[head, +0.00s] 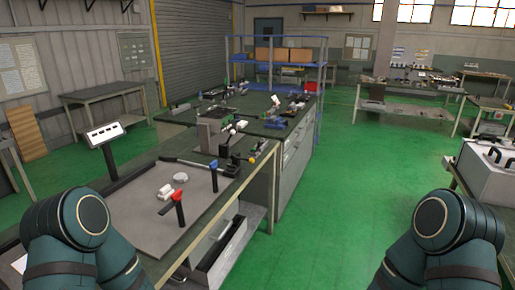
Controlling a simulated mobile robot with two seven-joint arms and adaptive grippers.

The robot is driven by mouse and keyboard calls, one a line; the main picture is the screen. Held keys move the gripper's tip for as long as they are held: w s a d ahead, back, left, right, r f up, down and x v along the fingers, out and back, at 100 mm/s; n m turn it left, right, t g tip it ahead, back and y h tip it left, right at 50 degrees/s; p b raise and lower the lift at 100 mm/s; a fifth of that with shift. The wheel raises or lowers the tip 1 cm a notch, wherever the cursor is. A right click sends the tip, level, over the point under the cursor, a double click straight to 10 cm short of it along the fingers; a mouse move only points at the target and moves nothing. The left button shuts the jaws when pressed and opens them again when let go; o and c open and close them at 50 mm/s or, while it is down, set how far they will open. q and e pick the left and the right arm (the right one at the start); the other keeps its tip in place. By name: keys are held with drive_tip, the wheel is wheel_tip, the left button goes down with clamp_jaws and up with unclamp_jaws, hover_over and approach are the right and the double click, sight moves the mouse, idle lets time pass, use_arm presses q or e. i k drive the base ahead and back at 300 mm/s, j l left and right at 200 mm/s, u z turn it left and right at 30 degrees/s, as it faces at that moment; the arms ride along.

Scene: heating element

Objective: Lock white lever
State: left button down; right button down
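I cannot pick out a white lever for sure. A small white part (165,190) lies on the grey mat (140,212) of the near workbench, with a white rounded piece (180,178) beside it. A small white tip (240,124) shows on the dark fixture farther back on the bench, too small to make out. Only bulky teal parts of my arms show at the bottom left and bottom right corners. Neither gripper is in view.
A panel on a post (105,134) stands at left. The green floor (330,200) right of the bench is clear. A white box (490,175) stands far right.

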sight(233, 132)
drive_tip(key=i+u, duration=0.25)
drive_tip(key=i, duration=0.2)
drive_tip(key=l+u, duration=0.1)
drive_tip(key=u, duration=1)
drive_tip(key=i+l+u, duration=0.1)
drive_tip(key=l+u, duration=0.4)
drive_tip(key=i+l+u, duration=0.1)
drive_tip(key=l+u, duration=0.2)
drive_tip(key=u, duration=0.15)
drive_tip(key=l+u, duration=0.3)
drive_tip(key=l, duration=0.15)
drive_tip(key=k+l+u, duration=0.25)
drive_tip(key=l, duration=0.2)
drive_tip(key=l+u, duration=0.15)
drive_tip(key=l, duration=0.3)
drive_tip(key=k+l+u, duration=0.15)
drive_tip(key=l, duration=0.35)
drive_tip(key=k+l, duration=0.1)
drive_tip(key=l, duration=0.25)
drive_tip(key=k+l, duration=0.15)
drive_tip(key=l, duration=0.2)
drive_tip(key=k+l, duration=0.1)
drive_tip(key=l, duration=0.25)
drive_tip(key=k+l, duration=0.1)
drive_tip(key=l, duration=0.25)
drive_tip(key=k+l, duration=0.15)
drive_tip(key=l, duration=0.2)
drive_tip(key=u, duration=0.05)
